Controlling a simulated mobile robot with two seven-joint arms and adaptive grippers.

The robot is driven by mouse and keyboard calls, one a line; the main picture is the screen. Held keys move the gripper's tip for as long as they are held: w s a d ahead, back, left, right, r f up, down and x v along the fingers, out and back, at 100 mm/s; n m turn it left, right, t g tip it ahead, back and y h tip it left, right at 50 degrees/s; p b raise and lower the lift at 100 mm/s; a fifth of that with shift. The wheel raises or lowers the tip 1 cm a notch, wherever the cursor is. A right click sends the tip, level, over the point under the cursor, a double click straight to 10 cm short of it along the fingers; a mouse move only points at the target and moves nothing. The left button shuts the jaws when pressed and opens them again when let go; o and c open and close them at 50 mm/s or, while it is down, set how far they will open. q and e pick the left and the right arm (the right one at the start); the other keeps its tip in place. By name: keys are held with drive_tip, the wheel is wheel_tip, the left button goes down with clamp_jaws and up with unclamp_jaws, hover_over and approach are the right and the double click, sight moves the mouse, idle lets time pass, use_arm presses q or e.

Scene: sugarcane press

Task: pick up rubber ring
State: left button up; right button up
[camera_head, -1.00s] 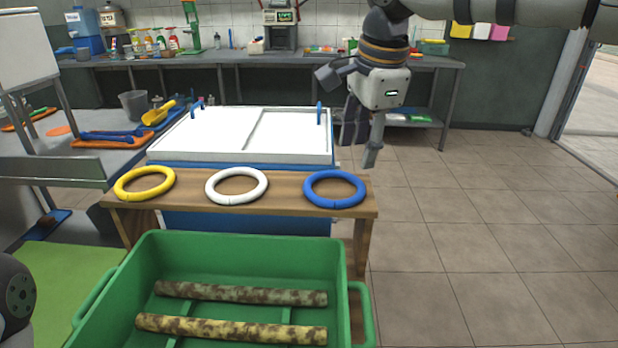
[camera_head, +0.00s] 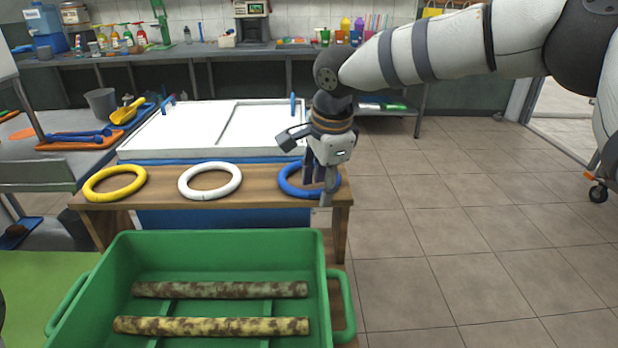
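Three rubber rings lie flat in a row on a wooden bench (camera_head: 252,203): a yellow ring (camera_head: 92,191) at left, a white ring (camera_head: 186,189) in the middle and a blue ring (camera_head: 289,189) at the bench's right end. My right gripper (camera_head: 319,192) points down over the right part of the blue ring. Its fingers are apart, one over the ring's opening and one by its outer right edge, and they hide part of the ring. I cannot tell whether they touch it. My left gripper is out of view.
A green crate (camera_head: 336,290) with two mottled cane stalks stands in front of the bench. A white-topped blue chest (camera_head: 190,133) is right behind it. A side table with a yellow scoop (camera_head: 126,111) is at left. Open tiled floor lies to the right.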

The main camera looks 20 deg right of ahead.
clamp_jaws()
drive_tip(key=shift+r, duration=0.1)
